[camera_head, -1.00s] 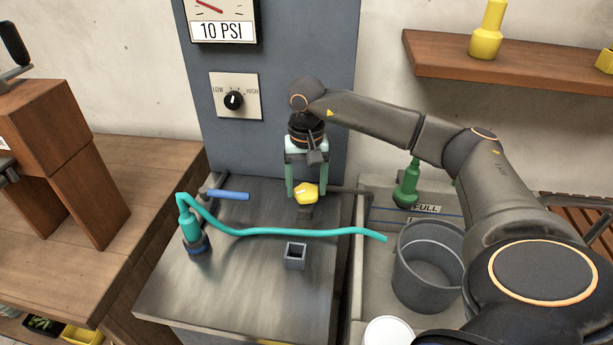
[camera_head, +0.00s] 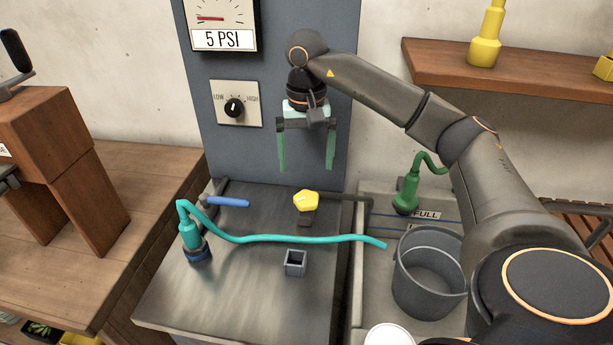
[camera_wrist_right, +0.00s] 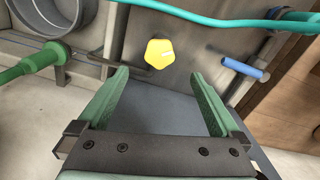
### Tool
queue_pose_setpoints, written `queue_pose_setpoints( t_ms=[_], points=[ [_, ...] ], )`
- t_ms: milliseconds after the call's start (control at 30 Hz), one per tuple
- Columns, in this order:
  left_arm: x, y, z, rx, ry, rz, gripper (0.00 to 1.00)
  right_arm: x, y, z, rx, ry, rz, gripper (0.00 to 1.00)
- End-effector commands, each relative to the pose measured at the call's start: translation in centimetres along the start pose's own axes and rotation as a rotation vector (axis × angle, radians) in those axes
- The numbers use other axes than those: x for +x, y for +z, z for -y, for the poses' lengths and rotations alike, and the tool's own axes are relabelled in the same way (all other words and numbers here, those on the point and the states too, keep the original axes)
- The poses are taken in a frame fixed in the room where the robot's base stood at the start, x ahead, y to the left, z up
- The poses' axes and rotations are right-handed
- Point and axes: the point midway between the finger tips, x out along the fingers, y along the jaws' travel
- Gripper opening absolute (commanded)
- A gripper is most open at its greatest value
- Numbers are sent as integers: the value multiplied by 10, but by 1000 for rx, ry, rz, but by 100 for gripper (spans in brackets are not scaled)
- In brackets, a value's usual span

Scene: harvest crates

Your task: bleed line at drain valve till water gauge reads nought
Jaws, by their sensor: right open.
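The gauge (camera_head: 220,22) on the grey panel has a red needle and a plate reading 5 PSI. A yellow valve knob (camera_head: 306,201) stands on the metal bench on a dark fitting, with a dark pipe (camera_head: 345,198) running right from it. In the right wrist view the yellow knob (camera_wrist_right: 159,53) lies beyond my fingertips, between them in the picture and apart from both. My right gripper (camera_head: 306,167) is open and empty above the knob, its green fingers clear of it. My left gripper is not in view.
A teal hose (camera_head: 280,238) crosses the bench (camera_head: 240,295) towards a grey bucket (camera_head: 403,282). A blue-handled valve (camera_head: 229,202) is at the back left, a small square socket (camera_head: 296,263) in front. A dial (camera_head: 234,108) marked LOW and HIGH is on the panel.

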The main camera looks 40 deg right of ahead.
Motion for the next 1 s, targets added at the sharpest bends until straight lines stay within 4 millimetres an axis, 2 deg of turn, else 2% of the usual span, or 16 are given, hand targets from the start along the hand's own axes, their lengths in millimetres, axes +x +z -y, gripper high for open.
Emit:
queue_pose_setpoints(
  t_ms=[100,267,1000],
  points=[
    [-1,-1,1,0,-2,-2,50,-20,-1,0,2,-2,-2,100],
    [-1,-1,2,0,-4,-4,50,-33,0,0,1,-1,-1,100],
    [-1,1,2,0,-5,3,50,-34,0,0,1,1,0,100]
  ],
)
